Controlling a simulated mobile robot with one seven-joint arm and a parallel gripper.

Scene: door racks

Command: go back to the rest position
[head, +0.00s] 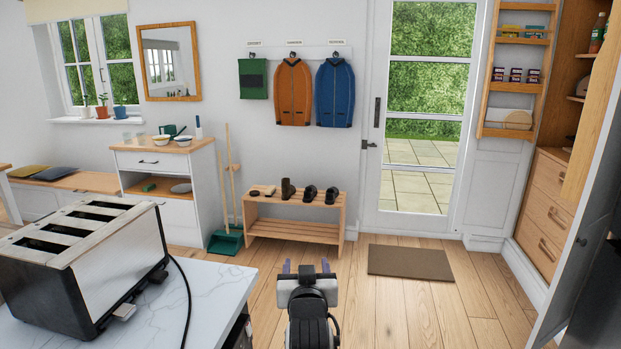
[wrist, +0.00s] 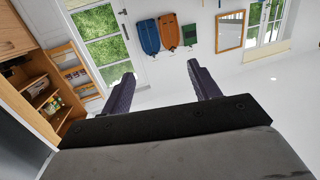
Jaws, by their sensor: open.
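My gripper (head: 306,267) shows at the bottom middle of the head view, held out in front of me above the wooden floor. Its two dark purple fingers stand apart with nothing between them. The wrist view also shows my gripper (wrist: 158,82) open and empty, with the room tilted and upside down behind it. Nothing touches the fingers.
A marble counter (head: 205,290) with a toaster (head: 85,260) is close at left. Ahead are a shoe bench (head: 293,228), a doormat (head: 410,262) and a glass door (head: 418,120). A wooden cabinet (head: 550,200) stands at right. The middle floor is clear.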

